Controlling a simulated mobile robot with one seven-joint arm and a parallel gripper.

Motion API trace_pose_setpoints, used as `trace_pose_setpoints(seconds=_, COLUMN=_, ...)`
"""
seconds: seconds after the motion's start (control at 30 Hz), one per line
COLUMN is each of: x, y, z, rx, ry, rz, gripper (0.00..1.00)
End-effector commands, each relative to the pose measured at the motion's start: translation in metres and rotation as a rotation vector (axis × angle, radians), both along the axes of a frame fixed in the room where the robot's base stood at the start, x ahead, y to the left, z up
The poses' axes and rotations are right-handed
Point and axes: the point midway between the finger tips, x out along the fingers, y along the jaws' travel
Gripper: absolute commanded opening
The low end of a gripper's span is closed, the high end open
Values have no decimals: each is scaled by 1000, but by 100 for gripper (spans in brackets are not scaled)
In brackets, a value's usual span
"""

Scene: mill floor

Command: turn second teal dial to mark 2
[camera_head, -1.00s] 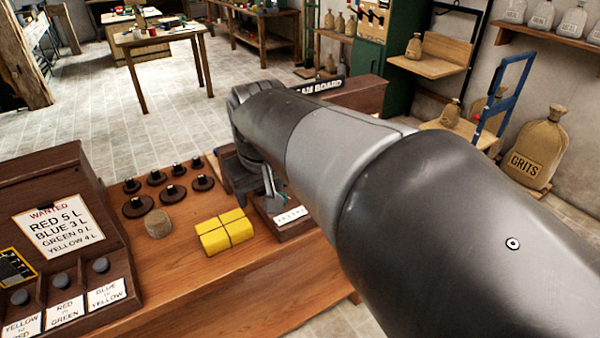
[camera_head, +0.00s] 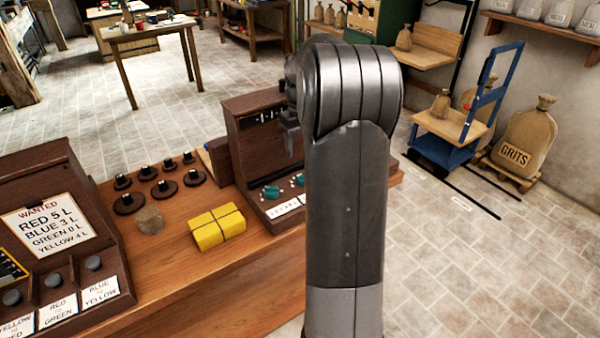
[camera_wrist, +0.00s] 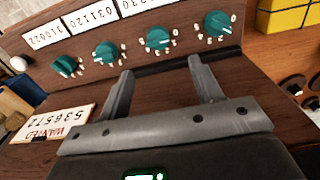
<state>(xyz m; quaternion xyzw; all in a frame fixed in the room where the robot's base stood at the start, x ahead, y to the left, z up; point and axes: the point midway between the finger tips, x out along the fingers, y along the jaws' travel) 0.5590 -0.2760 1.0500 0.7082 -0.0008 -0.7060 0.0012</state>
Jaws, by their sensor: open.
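A brown console (camera_head: 246,150) carries a row of teal dials. In the head view the first teal dial (camera_head: 270,191) and the second teal dial (camera_head: 298,180) show; my arm hides the others. The wrist view is upside down, so the second dial (camera_wrist: 158,38) is second from the right there, with the first (camera_wrist: 215,22) to its right and others (camera_wrist: 105,52) to its left. Pointer settings are too small to read surely. My gripper (camera_wrist: 161,65) is open and empty, its fingertips apart from the dials and pointing toward the second one. In the head view it hangs above the console.
White number cards (camera_wrist: 97,17) lie along the dial row. A WANTED board (camera_head: 45,225) stands further left.

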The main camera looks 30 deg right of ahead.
Motion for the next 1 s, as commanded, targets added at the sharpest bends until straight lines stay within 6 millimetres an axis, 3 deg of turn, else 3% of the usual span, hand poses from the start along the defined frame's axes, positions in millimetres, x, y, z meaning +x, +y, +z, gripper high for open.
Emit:
trace_pose_setpoints(seconds=0.23, x=1, y=-5, z=-21, rx=5, ry=7, rz=-1, gripper=59)
trace_pose_setpoints(seconds=0.7, x=1, y=-4, z=-100, rx=4, ry=4, rz=-1, gripper=59)
trace_pose_setpoints(seconds=1.0, x=1, y=-5, z=-111, rx=3, ry=3, rz=0, gripper=59)
